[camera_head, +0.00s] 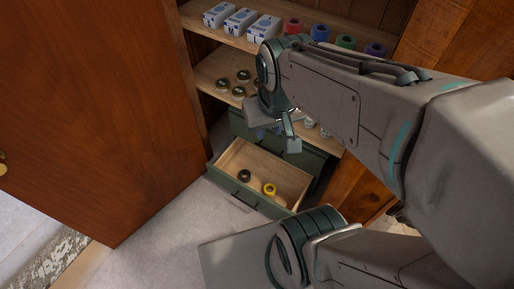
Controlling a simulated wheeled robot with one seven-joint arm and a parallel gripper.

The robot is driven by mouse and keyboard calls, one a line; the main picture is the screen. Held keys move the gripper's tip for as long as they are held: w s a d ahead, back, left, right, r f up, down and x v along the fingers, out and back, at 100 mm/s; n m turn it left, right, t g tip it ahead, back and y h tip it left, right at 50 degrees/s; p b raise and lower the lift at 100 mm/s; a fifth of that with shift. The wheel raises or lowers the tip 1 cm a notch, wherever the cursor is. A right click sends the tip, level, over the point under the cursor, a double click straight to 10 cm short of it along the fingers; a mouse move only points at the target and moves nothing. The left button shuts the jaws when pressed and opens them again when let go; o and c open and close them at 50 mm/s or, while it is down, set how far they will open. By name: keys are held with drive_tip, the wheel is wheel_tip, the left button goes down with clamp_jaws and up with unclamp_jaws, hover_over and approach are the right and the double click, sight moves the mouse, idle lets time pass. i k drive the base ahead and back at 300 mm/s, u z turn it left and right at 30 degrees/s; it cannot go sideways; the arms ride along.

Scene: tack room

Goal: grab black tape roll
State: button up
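The black tape roll (244,176) lies in the left part of an open wooden drawer (293,183) with a dark green front. A yellow tape roll (269,188) lies to its right in the same drawer, apart from it. My gripper (278,136) is above the back of the drawer, pointing down, clear of both rolls. It is small and partly hidden by my arm, so its finger opening is hard to make out. I see nothing clearly held in it.
A middle shelf (212,73) holds several dark-rimmed round items. The upper shelf (275,10) holds white-blue boxes (239,21) and coloured rolls (320,32). A brown wooden door (100,110) stands open at left. Grey floor (170,215) is clear before the drawer.

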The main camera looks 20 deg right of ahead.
sight(243, 172)
drive_tip(key=z, duration=3.7)
drive_tip(key=k, duration=1.25)
drive_tip(key=u, duration=1.85)
drive_tip(key=i, duration=0.5)
drive_tip(key=u, duration=0.05)
